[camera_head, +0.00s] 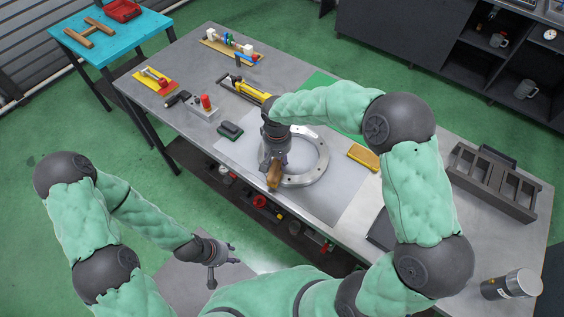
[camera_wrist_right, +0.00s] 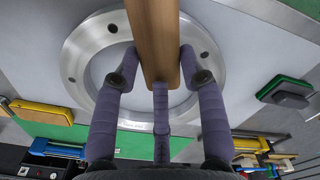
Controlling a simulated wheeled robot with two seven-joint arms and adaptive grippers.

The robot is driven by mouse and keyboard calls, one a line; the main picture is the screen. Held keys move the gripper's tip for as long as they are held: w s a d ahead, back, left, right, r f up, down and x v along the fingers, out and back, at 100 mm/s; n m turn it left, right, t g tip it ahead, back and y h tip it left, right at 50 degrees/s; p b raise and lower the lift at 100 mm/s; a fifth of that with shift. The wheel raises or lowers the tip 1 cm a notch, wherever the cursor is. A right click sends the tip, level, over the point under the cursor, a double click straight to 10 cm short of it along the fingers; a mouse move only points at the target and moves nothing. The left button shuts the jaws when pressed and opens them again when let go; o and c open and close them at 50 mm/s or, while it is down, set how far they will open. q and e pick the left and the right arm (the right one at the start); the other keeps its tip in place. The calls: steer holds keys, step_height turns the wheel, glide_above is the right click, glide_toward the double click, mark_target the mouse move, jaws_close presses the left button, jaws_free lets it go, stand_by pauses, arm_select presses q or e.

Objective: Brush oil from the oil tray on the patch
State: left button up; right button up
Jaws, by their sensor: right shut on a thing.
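My right gripper (camera_head: 272,172) is shut on a brown wooden handle (camera_head: 275,177), likely the brush, over the near left side of a metal ring (camera_head: 321,160). In the right wrist view the fingers (camera_wrist_right: 160,85) close around the handle (camera_wrist_right: 153,35), with the ring (camera_wrist_right: 84,50) behind it. The handle's far end is out of frame and no bristles show. My left gripper (camera_head: 224,264) is open and empty, low in front of the table. A dark flat tray (camera_head: 379,232), partly hidden by my right arm, may be the oil tray. I cannot make out the patch.
On the table (camera_head: 160,105) are a dark green block (camera_head: 230,131), a yellow block (camera_head: 363,157), a yellow cylinder tool (camera_head: 243,88), a red-knobbed fixture (camera_head: 204,104) and a grey rack (camera_head: 490,184). A grey mat (camera_head: 340,192) lies under the ring.

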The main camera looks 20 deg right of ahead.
steer(key=shift+w+a+f, duration=0.1)
steer(key=shift+w+a, duration=0.5)
steer(key=shift+w, duration=0.2)
steer(key=shift+w+a, duration=0.55)
steer(key=shift+w, duration=0.35)
steer(key=shift+s+d, duration=0.45)
steer(key=shift+s, duration=0.25)
steer(key=shift+s+d, duration=0.4)
steer(key=shift+s, duration=0.25)
steer(key=shift+s+d, duration=0.1)
steer(key=shift+s+d, duration=0.45)
steer(key=shift+s, duration=0.2)
steer(key=shift+s+d, duration=0.45)
steer(key=shift+s, duration=0.15)
steer(key=shift+r, duration=0.2)
